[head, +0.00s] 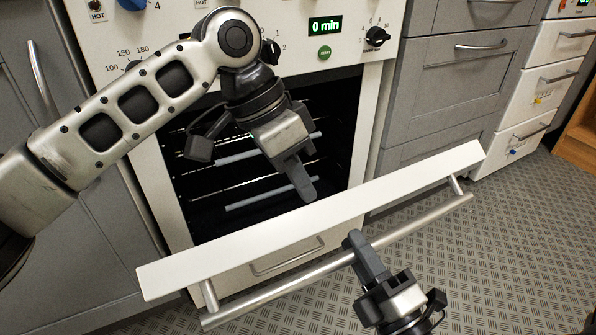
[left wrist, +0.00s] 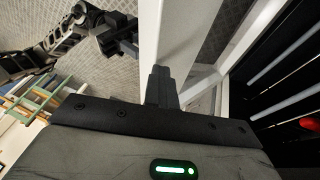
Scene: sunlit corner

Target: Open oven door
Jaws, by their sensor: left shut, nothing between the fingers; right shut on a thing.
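The white oven door (head: 320,215) is tilted partway open, its top edge running across the head view in front of the dark oven interior (head: 255,170). Its silver handle bar (head: 275,290) runs along the outer side. My right gripper (head: 356,245) is shut on the handle bar near its middle. My left gripper (head: 308,192) is shut and empty, at the inner side of the door near its top edge; whether it touches is unclear. In the left wrist view its closed fingers (left wrist: 160,83) show in front of the white door (left wrist: 172,40), with my right gripper (left wrist: 118,38) beyond.
Racks (head: 255,150) lie inside. Grey cabinets (head: 455,75) stand on both sides, and a drawer handle (head: 288,258) shows below. Patterned floor (head: 500,240) at right is clear.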

